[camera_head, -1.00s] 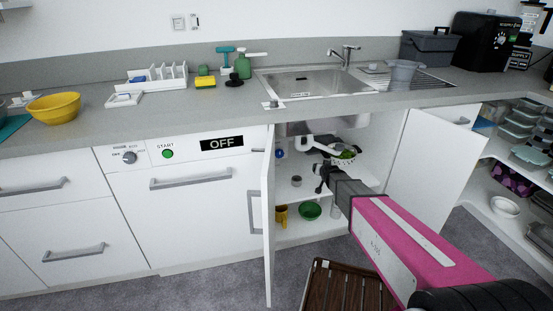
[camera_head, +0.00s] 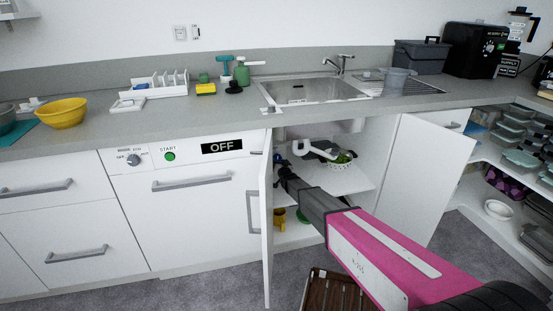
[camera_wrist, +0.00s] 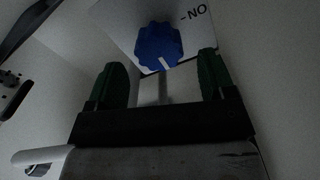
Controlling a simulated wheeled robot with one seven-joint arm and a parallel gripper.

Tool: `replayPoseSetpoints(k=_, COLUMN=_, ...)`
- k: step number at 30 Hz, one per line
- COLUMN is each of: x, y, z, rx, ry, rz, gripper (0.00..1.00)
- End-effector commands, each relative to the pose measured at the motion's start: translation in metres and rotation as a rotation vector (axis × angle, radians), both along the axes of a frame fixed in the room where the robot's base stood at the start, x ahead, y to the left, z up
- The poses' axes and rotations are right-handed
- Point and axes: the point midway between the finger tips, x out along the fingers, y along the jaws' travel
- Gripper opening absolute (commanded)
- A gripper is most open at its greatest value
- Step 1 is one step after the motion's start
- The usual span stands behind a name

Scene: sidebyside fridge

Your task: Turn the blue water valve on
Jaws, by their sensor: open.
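The blue water valve (camera_wrist: 158,46) is a scalloped knob with a white pointer line, on a white plate in the wrist view. The plate carries "ON" lettering (camera_wrist: 194,12), upside down in the picture, at the knob's upper right. The pointer line faces down in the picture, away from the lettering. My gripper (camera_wrist: 160,80) is open, its two green-padded fingers apart below and to either side of the knob. I see no contact with it. In the head view my gripper (camera_head: 284,174) is inside the open sink cabinet, by its left side; it largely hides the valve area.
The cabinet's left door (camera_head: 267,225) and right door (camera_head: 430,175) stand open. A yellow mug (camera_head: 280,218) is below. A brown slatted rack (camera_head: 330,292) lies on the floor in front.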

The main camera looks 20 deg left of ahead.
Motion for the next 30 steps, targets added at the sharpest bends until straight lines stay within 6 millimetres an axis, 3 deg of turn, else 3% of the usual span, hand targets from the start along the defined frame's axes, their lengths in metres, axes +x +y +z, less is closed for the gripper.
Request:
replayPoseSetpoints(k=3, x=0.023, y=0.014, z=-0.001, rx=0.000, ry=-0.001, rz=0.000, gripper=0.76)
replayPoseSetpoints(k=9, x=0.046, y=0.028, z=-0.001, rx=0.000, ry=0.001, rz=0.000, gripper=0.76)
replayPoseSetpoints(k=20, x=0.050, y=0.030, z=0.000, rx=-0.001, ry=0.001, rz=-0.001, gripper=0.76)
replayPoseSetpoints(k=24, x=0.050, y=0.030, z=0.000, rx=-0.001, ry=0.001, rz=-0.001, gripper=0.31)
replayPoseSetpoints(k=25, x=0.050, y=0.030, z=0.000, rx=-0.001, ry=0.001, rz=-0.001, gripper=0.27)
replayPoseSetpoints(k=30, x=0.050, y=0.030, z=0.000, rx=-0.003, ry=0.000, rz=-0.001, gripper=0.27)
